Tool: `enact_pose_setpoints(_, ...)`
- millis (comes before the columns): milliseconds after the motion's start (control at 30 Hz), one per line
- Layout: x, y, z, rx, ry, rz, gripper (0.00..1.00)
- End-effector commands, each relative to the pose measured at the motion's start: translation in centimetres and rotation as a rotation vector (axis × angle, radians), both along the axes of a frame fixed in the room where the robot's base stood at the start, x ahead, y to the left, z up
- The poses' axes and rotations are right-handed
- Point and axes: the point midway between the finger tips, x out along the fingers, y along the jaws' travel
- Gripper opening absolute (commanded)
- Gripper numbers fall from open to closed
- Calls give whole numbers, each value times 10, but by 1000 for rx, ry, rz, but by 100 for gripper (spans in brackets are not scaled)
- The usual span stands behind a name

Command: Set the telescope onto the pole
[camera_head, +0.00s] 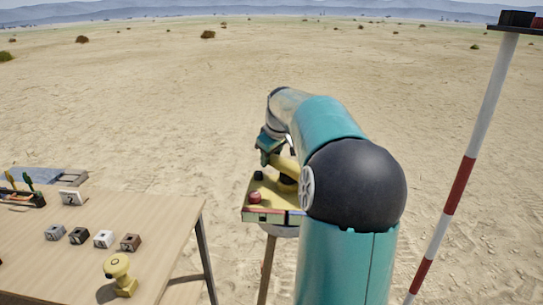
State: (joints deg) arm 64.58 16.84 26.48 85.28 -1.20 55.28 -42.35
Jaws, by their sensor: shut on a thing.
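The red-and-white striped pole (458,185) stands at the right, leaning in the picture, with a flat dark top plate (518,29). My gripper (274,158) is at the picture's middle, pointing down and partly hidden by my own arm. It is shut on a yellow part, likely the telescope (285,166), just above a yellow case (262,205) with a red knob and a black knob. The case sits on a stand with a wooden leg (266,268). Whether the yellow part touches the case cannot be told. My gripper is well left of the striped pole.
A wooden table (165,225) at the left holds a small yellow instrument (119,274), several small blocks (104,239) and a dark tool holder (22,198). Dark and reddish items (518,18) sit on the pole's plate. Open sand lies behind.

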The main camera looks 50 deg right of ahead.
Motion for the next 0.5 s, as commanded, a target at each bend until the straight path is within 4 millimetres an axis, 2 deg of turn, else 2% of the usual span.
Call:
enact_pose_setpoints(267, -2, 7, 0, 1, 1, 104, 1)
enact_pose_setpoints(500, -5, 19, 0, 1, 0, 283, 1)
